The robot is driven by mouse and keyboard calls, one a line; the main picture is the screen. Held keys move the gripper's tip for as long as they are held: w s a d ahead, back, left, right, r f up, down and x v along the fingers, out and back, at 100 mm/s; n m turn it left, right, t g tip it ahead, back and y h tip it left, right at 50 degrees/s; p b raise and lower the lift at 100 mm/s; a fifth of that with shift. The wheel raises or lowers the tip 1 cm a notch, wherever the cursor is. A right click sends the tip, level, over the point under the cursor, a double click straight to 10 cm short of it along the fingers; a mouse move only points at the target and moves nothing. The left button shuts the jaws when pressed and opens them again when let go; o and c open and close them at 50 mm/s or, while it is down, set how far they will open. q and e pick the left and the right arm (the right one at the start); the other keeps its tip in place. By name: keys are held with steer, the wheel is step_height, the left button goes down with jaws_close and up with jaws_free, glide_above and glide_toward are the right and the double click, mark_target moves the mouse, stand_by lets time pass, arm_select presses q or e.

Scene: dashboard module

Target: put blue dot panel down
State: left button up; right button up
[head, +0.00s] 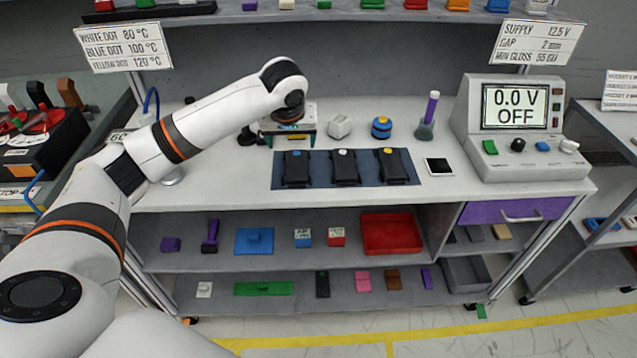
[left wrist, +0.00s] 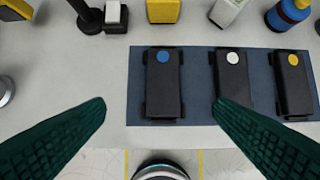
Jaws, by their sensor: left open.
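The blue dot panel (head: 297,171) is a black block with a blue dot, lying flat at the left end of a dark blue mat (head: 364,183). It also shows in the left wrist view (left wrist: 163,95), upper middle. My left gripper (head: 289,128) is at the arm's end above the bench, near the panel's back edge in the head view. In the left wrist view its dark green fingers (left wrist: 160,104) are wide apart, with the panel between and beyond them. Nothing is held. The white dot panel (head: 344,170) and yellow dot panel (head: 392,168) lie to its right.
Behind the mat stand a yellow block (left wrist: 163,10), a white block (head: 340,126) and a blue jar (head: 381,128). A black stand (left wrist: 88,17) is at the left.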

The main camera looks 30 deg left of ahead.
arm_select(q)
glide_toward(296, 165)
steer(key=shift+w+a+f+p, duration=0.3)
steer(key=shift+w+a+f, duration=0.1)
steer(key=shift+a+f, duration=0.25)
steer(key=shift+w+f, duration=0.1)
steer(key=shift+f, duration=0.3)
steer(key=shift+w+d+f, duration=0.1)
steer(key=shift+f, duration=0.3)
steer(key=x, duration=0.1)
steer(key=p+x, duration=0.1)
steer(key=x, duration=0.1)
steer(key=shift+w+d+f, duration=0.15)
steer(key=shift+w+f, duration=0.05)
steer(key=shift+f, duration=0.15)
steer(key=shift+w+f, duration=0.2)
steer(key=shift+f, duration=0.3)
arm_select(e)
steer(key=shift+w+a+r, duration=0.2)
steer(key=shift+w+r, duration=0.2)
steer(key=shift+r, duration=0.05)
steer(key=shift+w+a+r, duration=0.2)
steer(key=shift+w+r, duration=0.2)
steer(key=shift+r, duration=0.05)
arm_select(q)
steer(key=c, duration=1.2)
steer(key=shift+r, duration=0.1)
arm_select(e)
steer(key=shift+w, duration=0.1)
